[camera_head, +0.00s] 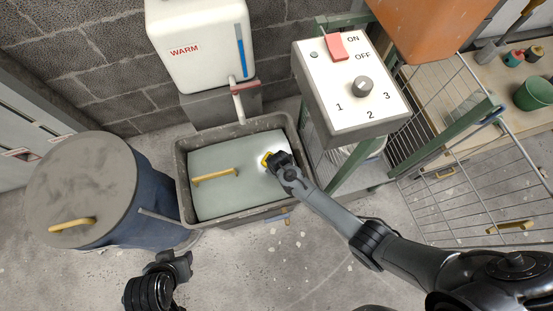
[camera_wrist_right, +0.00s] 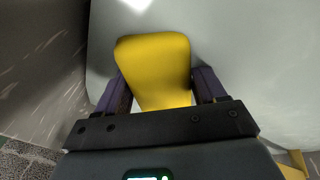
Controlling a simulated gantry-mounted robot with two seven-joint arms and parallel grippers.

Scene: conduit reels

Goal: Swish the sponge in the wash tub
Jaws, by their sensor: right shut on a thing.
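The grey wash tub (camera_head: 181,200) stands on the floor below a white tank. A flat pale grey-green surface (camera_head: 228,198) fills it inside the rim, and a yellow bar handle (camera_head: 215,175) shows on it; I cannot tell whether this is a lid or water. My right gripper (camera_head: 270,160) is over the right part of this surface, inside the rim. It is shut on a smooth yellow piece, seemingly the sponge (camera_wrist_right: 155,65), seen between the fingers in the right wrist view. My left gripper (camera_head: 182,264) is low, in front of the tub; its jaws are unclear.
A blue barrel with a grey lid (camera_head: 85,175) stands left of the tub. The white tank (camera_head: 200,45) with a spout is behind it. A switch box (camera_head: 350,85) on a green frame and a wire rack (camera_head: 465,180) are at the right. Floor in front is clear.

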